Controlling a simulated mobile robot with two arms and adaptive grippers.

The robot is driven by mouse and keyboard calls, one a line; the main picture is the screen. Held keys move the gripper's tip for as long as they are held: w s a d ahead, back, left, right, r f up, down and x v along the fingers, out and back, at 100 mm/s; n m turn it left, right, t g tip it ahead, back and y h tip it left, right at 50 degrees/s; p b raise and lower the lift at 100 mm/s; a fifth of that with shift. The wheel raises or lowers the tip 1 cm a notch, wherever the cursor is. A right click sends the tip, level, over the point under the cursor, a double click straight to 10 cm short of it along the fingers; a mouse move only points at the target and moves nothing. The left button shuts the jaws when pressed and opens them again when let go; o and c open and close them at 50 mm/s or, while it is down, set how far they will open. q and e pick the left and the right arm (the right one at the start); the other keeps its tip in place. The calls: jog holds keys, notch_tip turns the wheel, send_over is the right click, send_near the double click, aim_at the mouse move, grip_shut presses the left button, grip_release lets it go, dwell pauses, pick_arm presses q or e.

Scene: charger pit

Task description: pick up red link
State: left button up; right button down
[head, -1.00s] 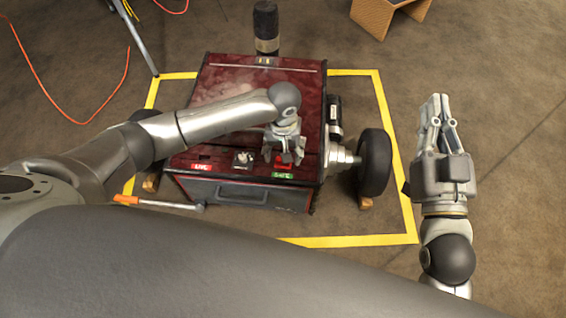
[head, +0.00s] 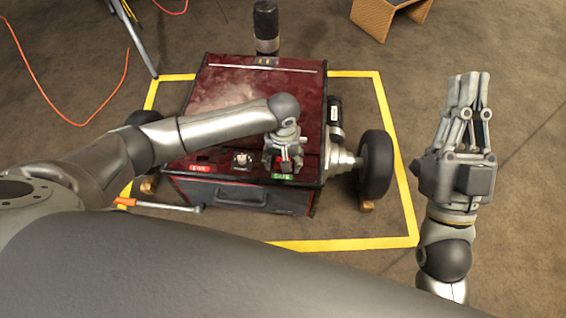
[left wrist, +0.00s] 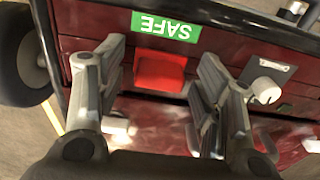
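The red link (left wrist: 160,72) is a small bright red block on the dark red machine, beside the green SAFE label (left wrist: 166,25). In the left wrist view it lies between the two spread fingers of my left gripper (left wrist: 158,95), with a gap to either side. In the head view my left gripper (head: 284,162) points down over the front edge of the machine's top and mostly hides the link. My right gripper (head: 468,82) is out to the right above the floor, away from the machine; its finger opening is unclear.
The machine (head: 240,95) stands inside a yellow floor outline (head: 350,242), with a wheel (head: 375,163) on its right. A white knob (left wrist: 265,90) sits near the link. An orange-handled tool (head: 160,204) lies in front.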

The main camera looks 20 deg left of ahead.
pick_arm(q)
jog(key=c, duration=0.9)
jog(key=shift+c, duration=0.2)
